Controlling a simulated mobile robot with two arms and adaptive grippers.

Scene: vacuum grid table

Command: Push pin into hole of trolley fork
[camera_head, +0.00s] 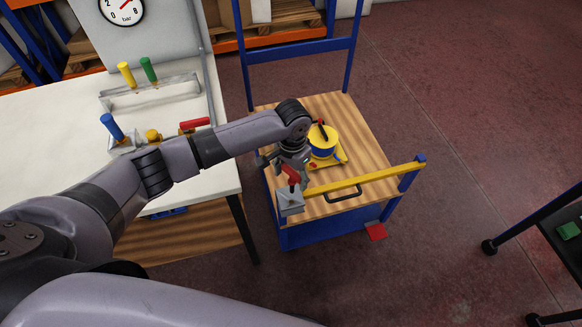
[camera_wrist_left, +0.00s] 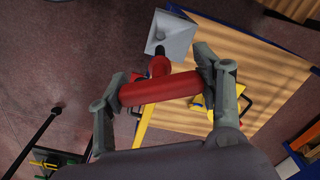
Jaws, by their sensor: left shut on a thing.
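My left gripper (camera_head: 291,160) is above the near left corner of the blue trolley (camera_head: 312,232). It is shut on the red handle of the pin (camera_head: 291,176); in the left wrist view the red crossbar (camera_wrist_left: 160,90) lies between the two fingers. Below the handle is the light grey fork (camera_head: 290,202), which also shows in the left wrist view (camera_wrist_left: 172,38). The pin's red collar is close over the fork. The pin's tip is hidden, so I cannot tell how deep it sits. My right gripper is not in view.
The yellow bar (camera_head: 365,180) runs along the trolley's near edge. A blue and yellow device (camera_head: 322,143) stands on the wooden deck. A white table (camera_head: 50,150) with coloured handles is at left. A dark frame (camera_head: 540,235) is at right, with clear floor between.

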